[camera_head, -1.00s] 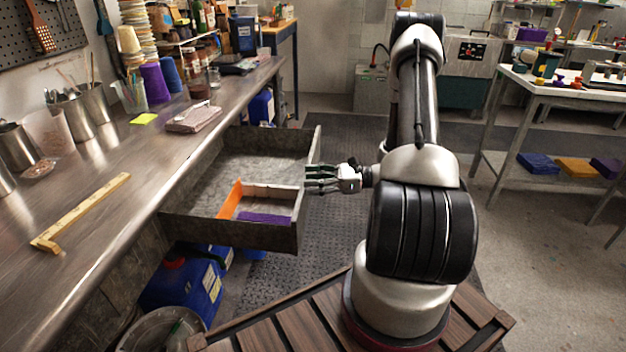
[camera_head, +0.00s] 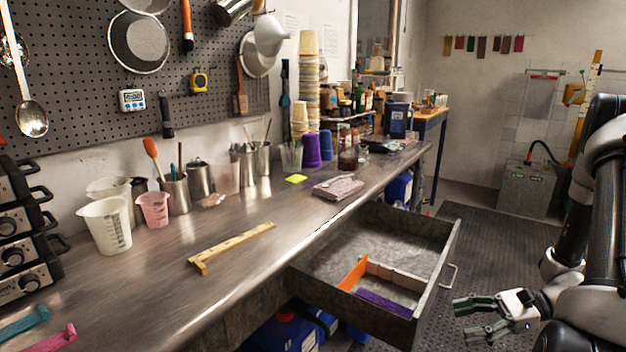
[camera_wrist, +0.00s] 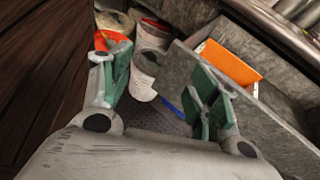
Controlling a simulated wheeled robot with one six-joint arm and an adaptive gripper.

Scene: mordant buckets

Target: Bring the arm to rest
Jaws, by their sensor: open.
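My gripper (camera_head: 478,317) is open and empty at the lower right of the head view, just right of the open drawer (camera_head: 437,285) and apart from its handle (camera_head: 449,276). My arm (camera_head: 590,220) runs up the right edge of that view and is partly cut off. In the wrist view my gripper (camera_wrist: 160,95) shows both fingers spread with nothing between them. The drawer's grey front (camera_wrist: 180,75) lies behind the right finger there.
The steel bench (camera_head: 150,265) carries a wooden ruler-like piece (camera_head: 231,247), a folded cloth (camera_head: 338,188) and several cups. Buckets (camera_wrist: 149,65) stand on the floor below. Dark matting (camera_head: 490,240) is clear beyond the drawer.

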